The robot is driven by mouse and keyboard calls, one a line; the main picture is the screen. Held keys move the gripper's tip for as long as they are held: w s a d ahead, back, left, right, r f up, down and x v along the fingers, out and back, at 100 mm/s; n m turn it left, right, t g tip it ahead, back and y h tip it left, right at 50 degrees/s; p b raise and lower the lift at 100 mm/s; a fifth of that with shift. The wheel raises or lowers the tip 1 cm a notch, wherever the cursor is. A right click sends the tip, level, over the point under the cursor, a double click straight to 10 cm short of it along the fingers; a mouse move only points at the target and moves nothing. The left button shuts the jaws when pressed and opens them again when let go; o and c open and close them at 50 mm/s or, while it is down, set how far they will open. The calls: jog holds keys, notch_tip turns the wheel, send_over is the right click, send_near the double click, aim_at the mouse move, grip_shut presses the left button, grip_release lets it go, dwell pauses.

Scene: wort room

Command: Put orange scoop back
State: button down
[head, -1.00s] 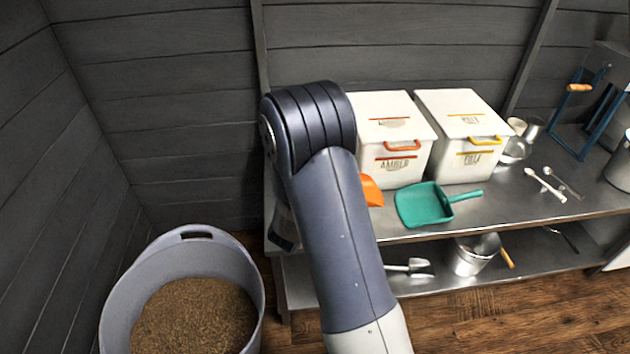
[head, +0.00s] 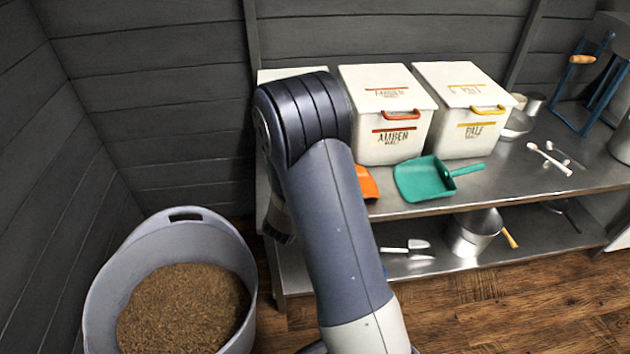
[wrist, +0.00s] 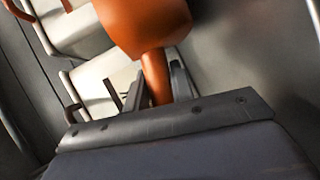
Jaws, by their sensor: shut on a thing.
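The orange scoop (wrist: 145,25) fills the upper middle of the wrist view, with its handle between the two fingers of my gripper (wrist: 155,85). My gripper is shut on that handle. In the head view only part of the orange scoop (head: 367,182) shows beside my arm, near the front of the metal shelf top (head: 505,185). My arm hides the rest of it and my gripper there. I cannot tell whether the scoop touches the shelf.
Lidded white bins stand along the back: one marked amber (head: 398,140), one marked pale (head: 475,135), and another (head: 290,74) partly behind my arm. A teal scoop (head: 425,180) lies right of the orange one. A grain tub (head: 185,225) stands at left.

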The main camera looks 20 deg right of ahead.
jog(key=shift+f+b, duration=0.35)
jog(key=shift+f, duration=0.2)
dwell(0.4)
jog(key=c, duration=1.1)
grip_release()
jog(key=shift+c, duration=0.2)
jog(key=p+v, duration=0.3)
jog(key=v, duration=0.6)
jog(key=shift+a+r, duration=0.1)
jog(key=shift+a, duration=0.05)
jog(key=shift+v, duration=0.75)
